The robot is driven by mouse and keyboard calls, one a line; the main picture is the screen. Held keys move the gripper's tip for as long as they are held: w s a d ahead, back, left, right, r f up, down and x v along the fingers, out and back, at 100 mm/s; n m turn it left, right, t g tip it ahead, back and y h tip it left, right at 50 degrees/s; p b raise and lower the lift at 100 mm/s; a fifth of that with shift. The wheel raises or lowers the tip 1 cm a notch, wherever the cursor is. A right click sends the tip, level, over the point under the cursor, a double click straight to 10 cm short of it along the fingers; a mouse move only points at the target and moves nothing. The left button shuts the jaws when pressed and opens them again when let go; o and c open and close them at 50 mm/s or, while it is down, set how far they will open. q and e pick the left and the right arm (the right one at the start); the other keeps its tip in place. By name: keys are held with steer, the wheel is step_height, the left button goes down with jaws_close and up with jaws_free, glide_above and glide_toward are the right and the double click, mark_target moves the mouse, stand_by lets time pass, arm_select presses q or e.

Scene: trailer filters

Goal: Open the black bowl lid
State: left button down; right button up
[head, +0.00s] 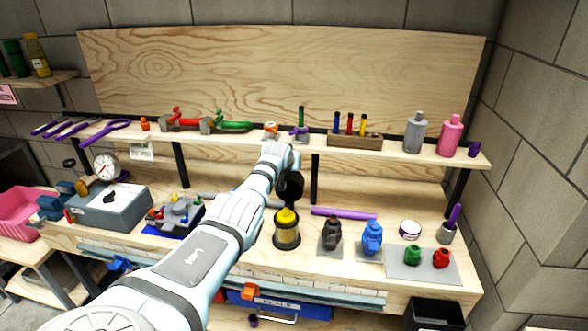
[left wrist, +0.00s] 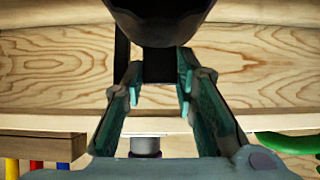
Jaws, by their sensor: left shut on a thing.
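My left arm reaches in from the lower left to a dark gripper (head: 289,186) just above a canister (head: 287,239) with a yellow top (head: 287,217). In the left wrist view, my left gripper (left wrist: 160,78) has its two fingers closed around a narrow black piece. This piece joins a dark rounded form, which looks like the black bowl lid (left wrist: 160,22). In the head view I cannot clearly separate the lid from the dark gripper. The canister's yellow top shows uncovered. My right gripper is in neither view.
A black bottle (head: 332,234) and a blue bottle (head: 372,238) stand right of the canister. A purple rod (head: 343,214) lies behind them. A grey mat (head: 408,270) holds green and red pieces. The shelf (head: 375,155) runs behind the gripper.

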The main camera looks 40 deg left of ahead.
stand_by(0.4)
arm_select(q)
steer(key=c, duration=1.3)
jaws_free()
steer(key=shift+f, duration=0.1)
steer(key=shift+s+d+r, duration=0.1)
steer(key=shift+s+r, duration=0.3)
steer(key=shift+r, duration=0.15)
steer(key=v, duration=1)
steer(key=shift+s+d+r, duration=0.1)
steer(key=shift+s+d, duration=0.1)
